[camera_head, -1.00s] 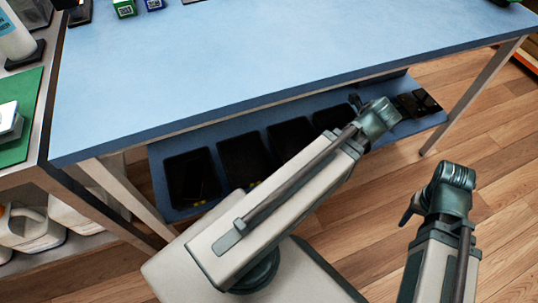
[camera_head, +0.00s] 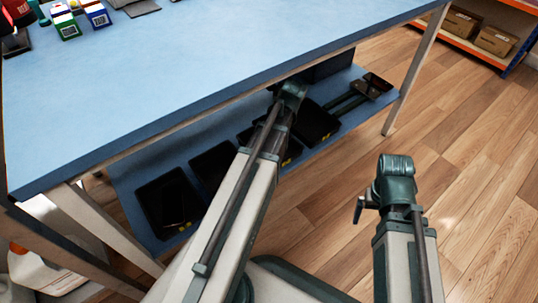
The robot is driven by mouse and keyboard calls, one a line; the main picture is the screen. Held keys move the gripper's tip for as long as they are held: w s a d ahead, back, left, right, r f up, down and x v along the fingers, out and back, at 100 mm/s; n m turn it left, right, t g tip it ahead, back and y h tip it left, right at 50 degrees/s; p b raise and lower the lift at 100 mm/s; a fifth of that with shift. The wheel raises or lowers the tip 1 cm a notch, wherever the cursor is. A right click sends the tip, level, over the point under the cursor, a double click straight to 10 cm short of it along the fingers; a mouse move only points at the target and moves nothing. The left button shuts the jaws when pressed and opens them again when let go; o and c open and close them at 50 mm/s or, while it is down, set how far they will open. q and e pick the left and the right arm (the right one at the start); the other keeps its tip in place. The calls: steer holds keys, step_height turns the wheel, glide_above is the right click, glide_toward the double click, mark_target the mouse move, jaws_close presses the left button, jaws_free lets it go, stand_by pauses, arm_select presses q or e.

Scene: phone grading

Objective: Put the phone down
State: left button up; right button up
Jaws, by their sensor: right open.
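Several black trays stand in a row on the blue lower shelf (camera_head: 222,208). A dark slab, perhaps a phone, lies in the leftmost tray (camera_head: 151,190), hard to make out. Small dark flat items (camera_head: 376,82) lie at the shelf's right end; I cannot tell if they are phones. My right gripper (camera_head: 359,209) is open, seen nearly edge-on over the floor, apart from the shelf, with no phone visible in it. My left arm reaches up to the table's front edge and covers part of the trays. Its gripper (camera_head: 272,88) is mostly hidden and its jaws are unclear.
The blue tabletop (camera_head: 200,70) is mostly clear. Green-and-white (camera_head: 66,26) and blue-and-white (camera_head: 96,15) boxes stand at its back left. A table leg (camera_head: 408,75) stands right of the shelf. Wooden floor (camera_head: 470,170) is open at right. Cardboard boxes (camera_head: 495,40) sit on a far rack.

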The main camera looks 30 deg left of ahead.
arm_select(q)
steer(key=shift+w+a+f, duration=0.15)
steer(key=shift+w+a, duration=0.05)
steer(key=shift+a, duration=0.15)
step_height(320, 180, down, 10)
steer(key=b, duration=1)
steer(key=shift+f, duration=0.2)
steer(key=o, duration=1.3)
steer(key=shift+r, duration=0.1)
steer(key=shift+c, duration=0.2)
steer(key=shift+r, duration=0.1)
